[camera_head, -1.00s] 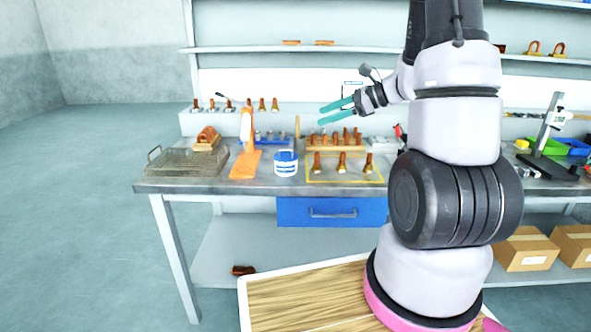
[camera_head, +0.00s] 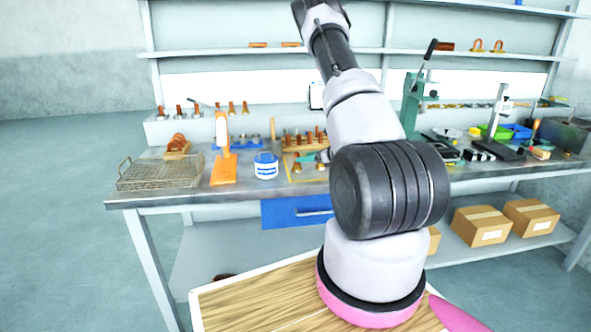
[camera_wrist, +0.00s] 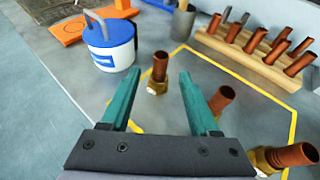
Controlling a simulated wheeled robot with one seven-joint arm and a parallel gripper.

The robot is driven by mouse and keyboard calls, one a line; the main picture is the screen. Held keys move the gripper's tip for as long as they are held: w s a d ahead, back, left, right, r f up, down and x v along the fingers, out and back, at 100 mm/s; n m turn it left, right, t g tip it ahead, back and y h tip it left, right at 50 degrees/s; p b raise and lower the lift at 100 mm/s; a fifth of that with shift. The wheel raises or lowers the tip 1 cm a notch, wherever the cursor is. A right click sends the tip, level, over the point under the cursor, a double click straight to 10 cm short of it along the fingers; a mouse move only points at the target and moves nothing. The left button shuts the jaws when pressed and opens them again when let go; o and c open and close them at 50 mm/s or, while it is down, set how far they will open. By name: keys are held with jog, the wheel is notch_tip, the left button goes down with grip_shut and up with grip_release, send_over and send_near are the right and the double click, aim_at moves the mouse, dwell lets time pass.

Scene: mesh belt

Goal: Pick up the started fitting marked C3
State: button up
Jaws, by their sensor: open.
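Copper-and-brass fittings stand inside a yellow outline on the bench. In the wrist view, one fitting (camera_wrist: 160,70) is upright between and a little beyond the teal fingertips of my open gripper (camera_wrist: 159,80). A second fitting (camera_wrist: 222,98) stands just right of the right finger, partly hidden by it. A third (camera_wrist: 288,156) is at the lower right. No C3 mark is readable on any of them. In the head view, my gripper (camera_head: 323,157) is low over the outlined area and mostly hidden by my arm; a fitting (camera_head: 297,168) shows to its left.
A wooden rack (camera_wrist: 255,65) holding several copper pieces stands behind the outline. A blue-and-white tub (camera_wrist: 109,45) stands to the left, near an orange stand (camera_head: 224,168). A wire basket (camera_head: 158,174) is at the bench's left end. A green press (camera_head: 412,105) stands to the right.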

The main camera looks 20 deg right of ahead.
aim_at(297, 168)
jog(key=x, duration=0.5)
jog(key=shift+w+a, duration=0.1)
jog(key=shift+w, duration=0.2)
grip_shut()
